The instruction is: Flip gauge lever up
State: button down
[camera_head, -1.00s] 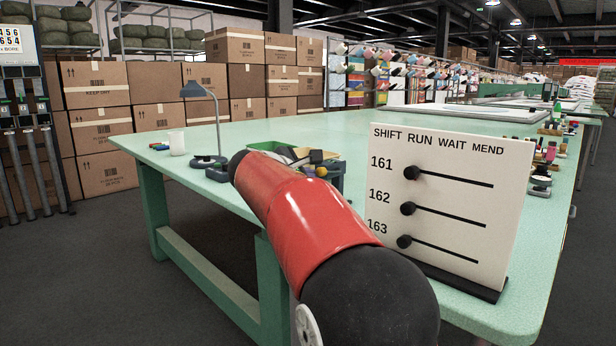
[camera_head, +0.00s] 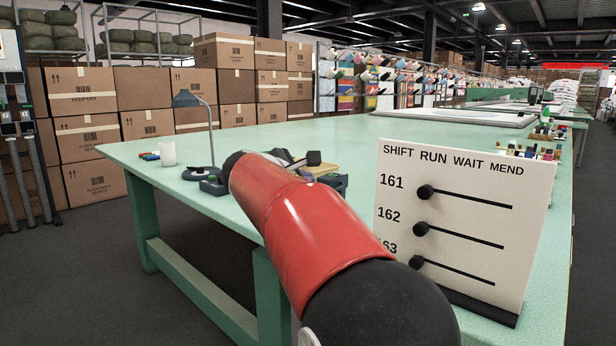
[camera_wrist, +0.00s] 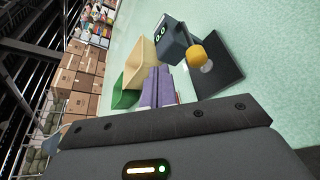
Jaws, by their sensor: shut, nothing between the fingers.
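The dark gauge (camera_head: 314,158) stands on the green table beyond my arm, partly hidden by it. In the wrist view the gauge head (camera_wrist: 171,32) has a small lit display. A yellow round knob (camera_wrist: 203,54), apparently the lever's end, sits beside it over a dark base plate (camera_wrist: 222,75). The wrist view is turned sideways; the knob appears lower than the head, closer to the base. My gripper (camera_wrist: 158,70) is shut and empty, its fingers looking purplish, pointing past the knob with a gap in the picture.
A green and tan bin (camera_wrist: 132,75) lies close beside the fingers. A desk lamp (camera_head: 197,115) and white cup (camera_head: 168,153) stand to the left. A white SHIFT RUN WAIT MEND board (camera_head: 460,220) stands at right. The table (camera_head: 330,135) behind is largely clear.

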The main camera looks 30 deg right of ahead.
jog(key=s+a+r+p, duration=0.1)
jog(key=s+a+r, duration=0.2)
jog(key=a+r, duration=0.2)
notch_tip(320, 180, up, 3)
jog(key=shift+s+f, duration=0.1)
jog(key=shift+s, duration=0.05)
jog(key=shift+f, duration=0.1)
